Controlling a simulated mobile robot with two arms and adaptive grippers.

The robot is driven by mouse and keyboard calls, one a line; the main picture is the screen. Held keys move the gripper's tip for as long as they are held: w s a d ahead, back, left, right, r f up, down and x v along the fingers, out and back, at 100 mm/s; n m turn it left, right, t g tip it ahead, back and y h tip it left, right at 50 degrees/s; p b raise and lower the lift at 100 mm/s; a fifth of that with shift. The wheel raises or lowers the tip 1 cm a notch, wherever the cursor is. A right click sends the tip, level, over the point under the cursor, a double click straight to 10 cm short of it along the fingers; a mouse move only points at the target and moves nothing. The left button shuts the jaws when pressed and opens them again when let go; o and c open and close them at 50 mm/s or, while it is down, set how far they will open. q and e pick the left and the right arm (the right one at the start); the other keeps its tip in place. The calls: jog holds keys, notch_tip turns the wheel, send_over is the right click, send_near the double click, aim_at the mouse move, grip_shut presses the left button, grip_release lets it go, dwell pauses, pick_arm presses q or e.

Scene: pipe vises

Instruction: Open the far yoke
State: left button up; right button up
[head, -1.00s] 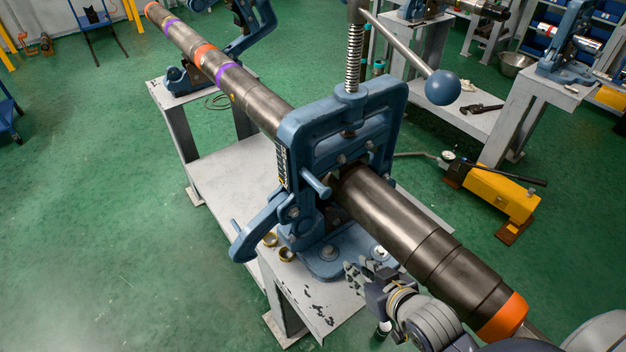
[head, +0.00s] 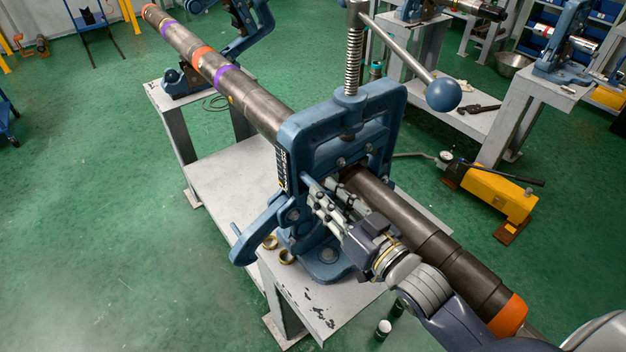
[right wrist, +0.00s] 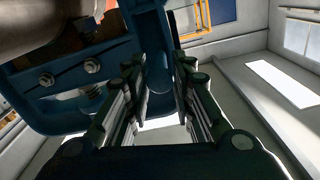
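The near vise's blue yoke (head: 290,130) stands upright over the long dark pipe (head: 420,235), with its screw (head: 354,60) and ball-ended handle (head: 443,94) above. A blue hook-shaped latch (head: 258,232) hangs at its left side. At the far vise (head: 182,78), the blue yoke (head: 262,20) leans to the right, beside the pipe; its top is cut off. My right gripper (head: 312,192) is at the near yoke's front side, by its protruding pin. In the right wrist view its fingers (right wrist: 158,85) are apart, either side of a blue rounded part (right wrist: 160,76). Contact is unclear. My left gripper is not in view.
The grey bench (head: 225,175) carries both vises and brass rings (head: 270,242). A yellow hand pump (head: 500,192) stands on the floor at the right. Other benches with vises (head: 562,55) stand behind it.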

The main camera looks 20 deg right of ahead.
aim_at(303, 175)
jog(key=shift+p+x, duration=0.35)
jog(key=shift+x, duration=1.95)
grip_shut()
